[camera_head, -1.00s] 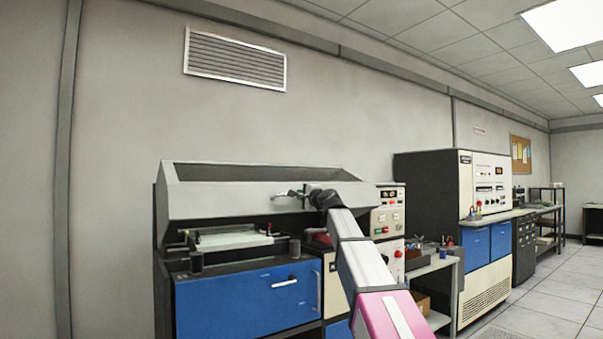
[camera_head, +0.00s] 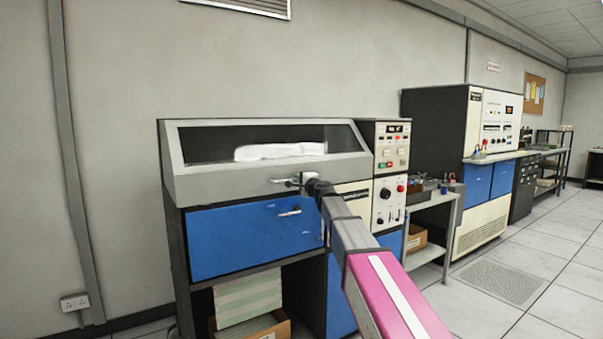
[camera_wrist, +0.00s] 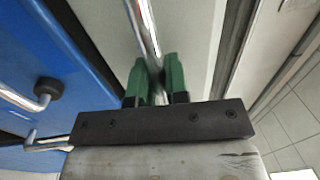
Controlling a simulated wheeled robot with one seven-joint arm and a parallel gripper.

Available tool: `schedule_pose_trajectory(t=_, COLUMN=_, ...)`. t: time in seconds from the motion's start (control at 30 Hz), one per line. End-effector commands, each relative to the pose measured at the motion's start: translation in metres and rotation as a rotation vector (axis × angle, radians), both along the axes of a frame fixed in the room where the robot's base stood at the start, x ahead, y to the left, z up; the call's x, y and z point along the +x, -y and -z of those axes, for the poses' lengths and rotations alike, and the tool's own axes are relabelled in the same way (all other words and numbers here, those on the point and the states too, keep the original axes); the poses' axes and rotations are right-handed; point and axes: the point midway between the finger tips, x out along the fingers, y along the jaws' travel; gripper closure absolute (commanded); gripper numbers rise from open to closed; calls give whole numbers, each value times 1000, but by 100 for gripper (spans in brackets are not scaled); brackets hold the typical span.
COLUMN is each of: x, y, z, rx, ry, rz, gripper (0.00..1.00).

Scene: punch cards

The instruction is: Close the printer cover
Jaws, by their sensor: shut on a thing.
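The printer cover (camera_head: 225,184) is a grey hood with a dark window, and it sits low on the blue-fronted printer (camera_head: 245,237). White paper (camera_head: 280,151) shows through the window. My gripper (camera_head: 290,180) is at the lower right of the cover's front. In the wrist view my gripper (camera_wrist: 156,78) has its green fingers on either side of a shiny metal handle bar (camera_wrist: 143,28) and is shut on it. Any gap along the cover's lower edge is too small to tell.
A control panel (camera_head: 390,148) stands right of the cover. A small side table (camera_head: 430,200) and a tall cabinet (camera_head: 437,120) are farther right. A cardboard box with stacked paper (camera_head: 248,300) is under the printer. The tiled floor (camera_head: 540,265) at right is clear.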

Motion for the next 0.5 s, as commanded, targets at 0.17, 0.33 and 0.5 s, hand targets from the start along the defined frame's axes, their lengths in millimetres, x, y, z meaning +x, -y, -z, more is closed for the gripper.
schedule_pose_trajectory(t=0.17, x=4, y=-2, z=8, rx=-1, ry=-2, rz=0, gripper=100)
schedule_pose_trajectory(t=0.33, x=4, y=-3, z=11, rx=-3, ry=-3, rz=1, gripper=100)
schedule_pose_trajectory(t=0.5, x=4, y=-3, z=13, rx=-6, ry=-4, rz=0, gripper=100)
